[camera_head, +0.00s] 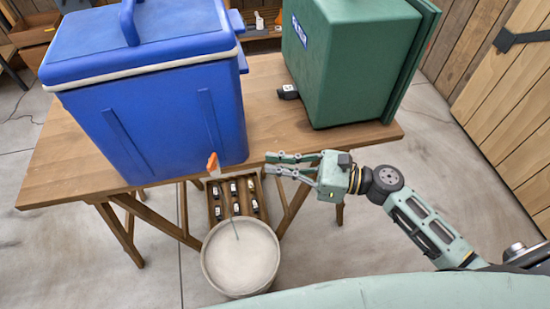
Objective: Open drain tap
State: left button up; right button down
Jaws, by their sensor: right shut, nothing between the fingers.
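A blue cooler box (165,120) with a lid and handle stands on the left of the wooden table. A small orange tap lever (212,163) shows at the cooler's lower right front corner, near the table edge. A round pale bucket (212,282) stands on the floor below it, with a thin streak over its top. My right gripper (271,163) is to the right of the orange lever, apart from it, pointing left. It is shut and empty. My left gripper is not in view.
A green container (345,60) with a small black tap (288,92) stands on the table's right side. A compartmented wooden crate (213,212) with several small black-and-white items sits behind the bucket. Wooden walls and a door (515,90) are at right.

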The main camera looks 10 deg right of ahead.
send_near(217, 156)
jog(key=a, duration=0.1)
jog(key=x, duration=0.4)
jog(key=shift+w+a+r, duration=0.15)
jog(key=shift+w+a, duration=0.4)
jog(key=shift+a, duration=0.3)
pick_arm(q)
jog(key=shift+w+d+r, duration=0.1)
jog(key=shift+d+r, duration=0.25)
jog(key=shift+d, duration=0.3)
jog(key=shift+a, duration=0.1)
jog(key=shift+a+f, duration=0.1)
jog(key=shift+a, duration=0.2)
